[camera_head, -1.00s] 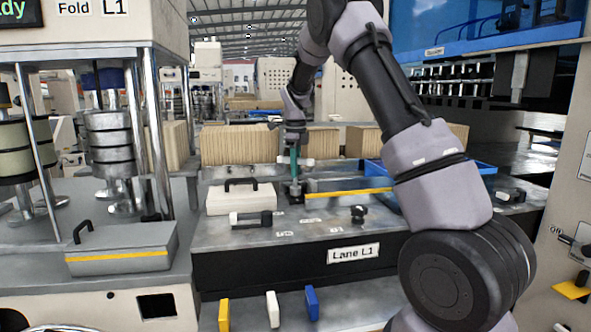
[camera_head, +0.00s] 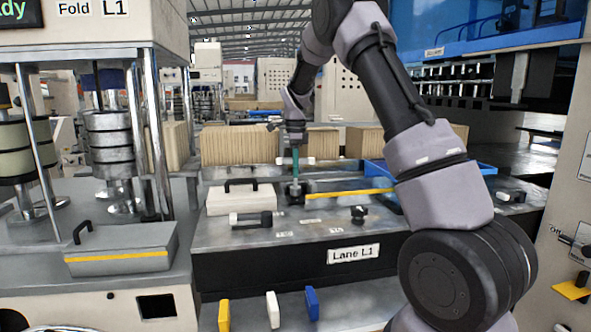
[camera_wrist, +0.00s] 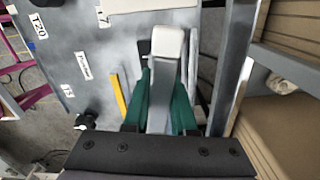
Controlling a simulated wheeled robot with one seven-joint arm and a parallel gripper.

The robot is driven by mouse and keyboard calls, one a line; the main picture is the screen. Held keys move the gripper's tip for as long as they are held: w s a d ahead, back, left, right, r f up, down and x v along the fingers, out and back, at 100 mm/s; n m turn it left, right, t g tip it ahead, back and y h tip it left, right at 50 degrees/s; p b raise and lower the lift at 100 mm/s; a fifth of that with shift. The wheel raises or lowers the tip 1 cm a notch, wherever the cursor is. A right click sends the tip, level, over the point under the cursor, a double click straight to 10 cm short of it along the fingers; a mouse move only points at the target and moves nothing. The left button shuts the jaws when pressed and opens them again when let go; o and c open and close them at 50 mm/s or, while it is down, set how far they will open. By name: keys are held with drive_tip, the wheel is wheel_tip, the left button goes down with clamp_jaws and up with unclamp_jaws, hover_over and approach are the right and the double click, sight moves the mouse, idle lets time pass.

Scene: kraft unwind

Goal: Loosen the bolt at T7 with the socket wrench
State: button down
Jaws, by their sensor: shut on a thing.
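My gripper (camera_head: 295,165) points down over the back of the Lane L1 bench, its teal fingers upright. In the wrist view my gripper (camera_wrist: 164,85) has its green fingers on either side of a grey bar with a pale end, apparently the socket wrench (camera_wrist: 170,44). Below the fingers in the head view is a small dark fixture (camera_head: 296,196); I cannot tell whether the wrench touches it. A label that looks like T7 (camera_wrist: 102,17) lies left of the wrench in the wrist view. The bolt itself is not distinguishable.
A pale box with a black handle (camera_head: 241,199) stands close left of my gripper. A yellow strip (camera_head: 348,193) runs to its right, towards a blue tray (camera_head: 375,168). A black knob (camera_head: 358,213) stands on the bench. Brown stacks (camera_head: 240,146) stand behind.

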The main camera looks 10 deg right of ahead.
drive_tip(key=shift+n, duration=1.1)
drive_tip(key=shift+r+n, duration=0.1)
drive_tip(key=shift+n, duration=2.2)
drive_tip(key=shift+r, duration=0.1)
drive_tip(key=shift+r, duration=2.4)
